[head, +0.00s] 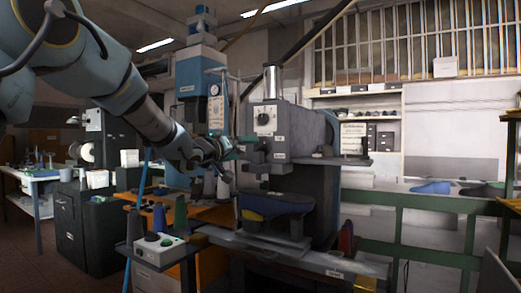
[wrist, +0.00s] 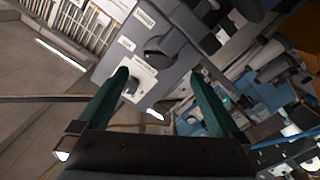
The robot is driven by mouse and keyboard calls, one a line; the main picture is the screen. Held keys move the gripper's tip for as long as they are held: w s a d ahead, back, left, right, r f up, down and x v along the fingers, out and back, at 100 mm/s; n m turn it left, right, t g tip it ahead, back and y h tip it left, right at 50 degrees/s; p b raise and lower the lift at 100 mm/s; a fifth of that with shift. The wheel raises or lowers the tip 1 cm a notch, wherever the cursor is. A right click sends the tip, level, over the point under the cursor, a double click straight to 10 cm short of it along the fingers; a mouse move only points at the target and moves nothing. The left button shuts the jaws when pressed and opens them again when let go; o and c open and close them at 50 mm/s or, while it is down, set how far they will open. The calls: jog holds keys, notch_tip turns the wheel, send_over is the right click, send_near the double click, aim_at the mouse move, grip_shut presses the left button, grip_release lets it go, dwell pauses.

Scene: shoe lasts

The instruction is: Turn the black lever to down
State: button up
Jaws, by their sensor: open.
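The grey press machine (head: 290,150) stands in the middle of the head view. On its front is a white plate (head: 264,119) with a small black lever or knob (head: 264,118); its exact angle is too small to tell. In the wrist view the white plate (wrist: 143,76) shows beside the left finger, and its dark lever (wrist: 132,84) is partly hidden by that finger. My gripper (wrist: 160,80) has its two green fingers wide apart, with nothing held. In the head view my gripper (head: 234,148) is at the left of the machine's front, below the plate.
A grey block juts from the machine's front below the plate. A blue shoe last (head: 275,204) sits under it. A white control box (head: 159,247) and dark cones stand at lower left. A blue machine (head: 198,80) rises behind my arm. A green rail (head: 420,205) crosses at right.

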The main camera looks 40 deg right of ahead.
aim_at(259, 148)
jog(key=p+x, duration=0.2)
jog(key=x, duration=0.7)
jog(key=shift+p, duration=0.35)
jog(key=shift+w, duration=0.1)
jog(key=c, duration=1.2)
